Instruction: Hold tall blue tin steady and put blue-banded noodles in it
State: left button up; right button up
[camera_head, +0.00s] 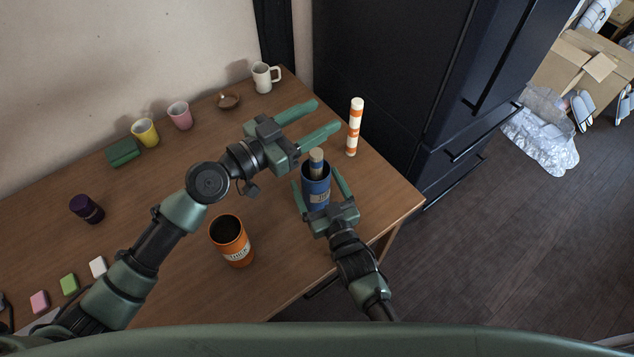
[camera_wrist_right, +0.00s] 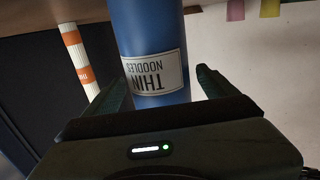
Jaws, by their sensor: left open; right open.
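The tall blue tin (camera_head: 317,193) stands upright near the table's right edge; the right wrist view shows its white "THIN NOODLES" label (camera_wrist_right: 155,73). A tan bundle with a bluish band, the blue-banded noodles (camera_head: 316,160), sticks up out of the tin's mouth; its lower part is hidden inside. My right gripper (camera_head: 318,180) is open, with one finger on each side of the tin; I cannot tell whether they touch it. My left gripper (camera_head: 324,118) is open and empty, above and behind the tin, its fingers pointing right.
White-and-orange banded noodles (camera_head: 355,127) stand upright at the right. An orange tin (camera_head: 231,241) stands left of the blue tin.

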jog(key=v, duration=1.2)
